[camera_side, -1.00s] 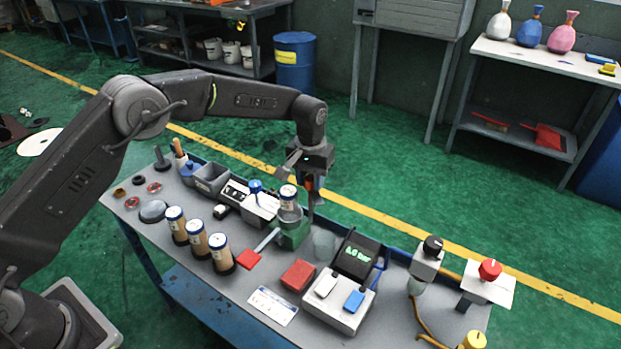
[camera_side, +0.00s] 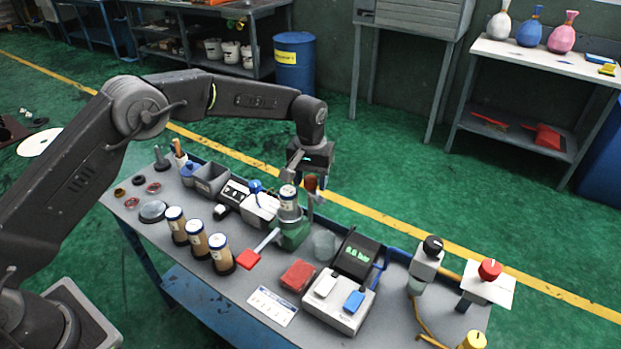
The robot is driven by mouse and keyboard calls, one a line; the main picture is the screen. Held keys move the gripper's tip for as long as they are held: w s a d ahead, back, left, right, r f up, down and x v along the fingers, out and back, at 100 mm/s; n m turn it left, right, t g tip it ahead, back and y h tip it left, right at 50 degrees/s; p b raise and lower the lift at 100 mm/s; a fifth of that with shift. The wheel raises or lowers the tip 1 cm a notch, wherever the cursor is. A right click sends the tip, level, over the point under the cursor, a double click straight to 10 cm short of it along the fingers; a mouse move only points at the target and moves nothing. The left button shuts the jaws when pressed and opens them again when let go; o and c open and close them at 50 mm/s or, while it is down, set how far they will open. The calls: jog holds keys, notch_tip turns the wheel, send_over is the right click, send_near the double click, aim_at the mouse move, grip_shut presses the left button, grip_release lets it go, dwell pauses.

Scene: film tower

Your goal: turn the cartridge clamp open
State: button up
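The cartridge clamp (camera_side: 294,236) is a green block on the bench, with a white-labelled cartridge (camera_side: 289,203) standing upright in it. A grey lever (camera_side: 268,240) reaches from the block toward the front left and ends in a flat red pad (camera_side: 248,260). My gripper (camera_side: 312,188) is just behind and to the right of the cartridge's top, above the clamp. A dark red piece (camera_side: 311,184) shows at its fingers, on a thin upright part beside the cartridge. The fingers are small and partly hidden, so I cannot tell whether they grip it.
Several capped cartridges (camera_side: 196,240) stand left of the lever. A clear cup (camera_side: 324,244), a red block (camera_side: 297,275) and a gauge box (camera_side: 357,256) are to the right. A switch box (camera_side: 338,302) and a red knob (camera_side: 490,269) stand farther right.

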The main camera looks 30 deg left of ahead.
aim_at(310, 178)
jog(key=shift+o, duration=0.4)
jog(key=shift+r, duration=0.1)
notch_tip(310, 178, up, 14)
jog(key=shift+f, duration=0.2)
dwell(0.4)
jog(key=s+a+r+m+t, duration=0.1)
jog(key=s+a+r, duration=0.2)
jog(key=s+r, duration=0.4)
jog(key=s+a+r+m+t, duration=0.1)
jog(key=s+a+r+t, duration=0.15)
jog(key=s+r, duration=0.45)
jog(key=s+a+f+t, duration=0.1)
jog(key=s+f, duration=0.3)
jog(key=s, duration=0.7)
jog(key=s+a+f+m+t, duration=0.1)
jog(key=s+a+f, duration=0.2)
jog(key=s, duration=0.8)
jog(key=shift+s+f, duration=0.15)
jog(key=shift+f, duration=0.35)
